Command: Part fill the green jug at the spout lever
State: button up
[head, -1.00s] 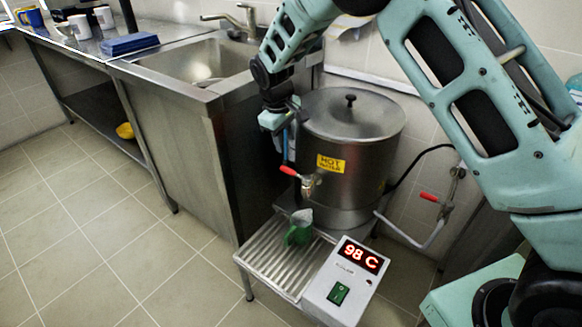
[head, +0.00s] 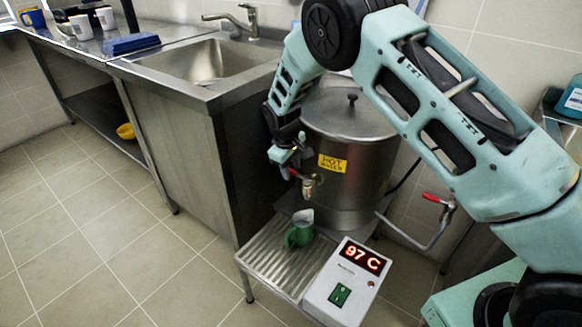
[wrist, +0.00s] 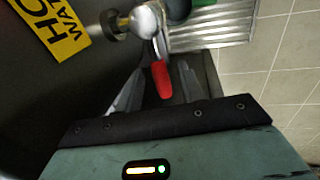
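The green jug (head: 297,234) stands upright on the ribbed drip tray (head: 262,256), below the spout (head: 309,187) of the steel hot water pot (head: 343,190). Its fill level cannot be seen. In the wrist view the red spout lever (wrist: 162,80) reaches between my gripper's two fingers (wrist: 160,88), with gaps on both sides. My gripper (head: 290,168) is open around the lever and hides part of it in the head view. In the wrist view only a bit of the green jug (wrist: 203,2) shows at the top edge.
A control box (head: 345,285) reading 97 C stands at the tray's right front. A second red-handled valve (head: 437,201) is on the pipe at right.

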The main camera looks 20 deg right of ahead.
grip_shut()
jog(key=shift+s+a+n+t+y+p, duration=0.1)
jog(key=shift+s+a+n+p, duration=0.25)
jog(key=shift+n, duration=0.4)
jog(key=shift+s+a+n+t+y+p, duration=0.1)
jog(key=shift+s+n+p, duration=0.15)
jog(key=shift+n+p, duration=0.35)
jog(key=shift+s+a+n+t+y+p, duration=0.1)
jog(key=shift+s+a+n+p, duration=0.2)
jog(key=shift+n, duration=0.55)
grip_release()
notch_tip(320, 180, up, 17)
jog(key=s+a+p, duration=0.1)
jog(key=s, duration=0.2)
jog(key=shift+a, duration=0.35)
jog(key=shift+r, duration=0.1)
